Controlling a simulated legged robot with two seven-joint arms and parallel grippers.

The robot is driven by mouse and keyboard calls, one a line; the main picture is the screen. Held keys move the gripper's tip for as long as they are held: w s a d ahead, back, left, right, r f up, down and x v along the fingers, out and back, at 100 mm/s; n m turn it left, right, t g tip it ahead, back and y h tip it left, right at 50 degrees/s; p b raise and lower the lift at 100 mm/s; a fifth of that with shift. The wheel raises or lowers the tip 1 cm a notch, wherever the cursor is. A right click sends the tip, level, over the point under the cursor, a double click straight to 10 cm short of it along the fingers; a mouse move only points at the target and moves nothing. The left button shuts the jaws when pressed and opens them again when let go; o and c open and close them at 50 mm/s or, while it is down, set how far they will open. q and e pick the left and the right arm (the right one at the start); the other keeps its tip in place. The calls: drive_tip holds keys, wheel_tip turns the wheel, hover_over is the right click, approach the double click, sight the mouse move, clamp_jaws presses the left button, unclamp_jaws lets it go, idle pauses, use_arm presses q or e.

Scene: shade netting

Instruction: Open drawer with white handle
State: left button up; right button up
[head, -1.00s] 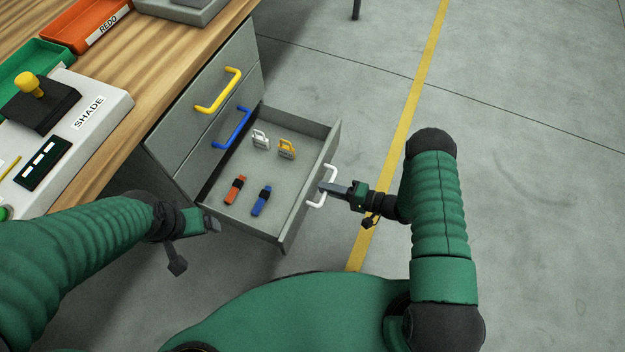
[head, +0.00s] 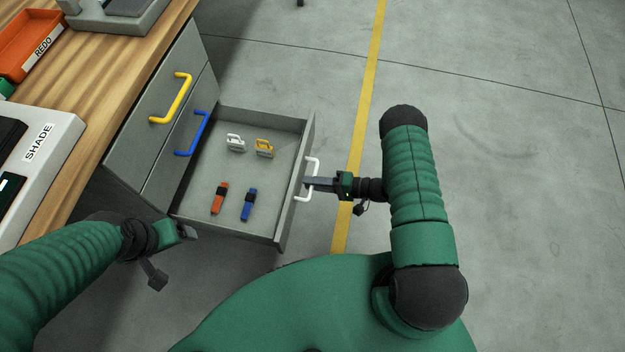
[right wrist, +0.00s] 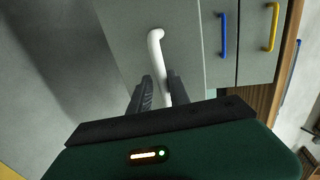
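The drawer (head: 296,215) with the white handle (head: 314,170) is the lowest of the cabinet and stands far open. My right gripper (head: 312,184) is at this handle, at the drawer's front. In the right wrist view its two fingers lie on either side of the white handle (right wrist: 156,46) and look closed on it. My left gripper (head: 172,254) hangs empty left of the open drawer, its fingers spread apart.
Inside the drawer are a white clip (head: 235,143), a yellow one (head: 264,148), an orange item (head: 220,198) and a blue item (head: 249,204). The yellow-handled (head: 172,98) and blue-handled (head: 193,135) drawers are shut. A wooden worktop (head: 105,110) is at left. Floor at right is clear.

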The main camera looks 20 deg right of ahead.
drive_tip(key=shift+o, duration=1.1)
drive_tip(key=shift+w, duration=0.1)
drive_tip(key=shift+r, duration=0.1)
drive_tip(key=shift+d+r, duration=0.1)
drive_tip(key=shift+d, duration=0.05)
drive_tip(key=p+v, duration=0.3)
drive_tip(key=v, duration=1.3)
drive_tip(key=shift+d, duration=0.3)
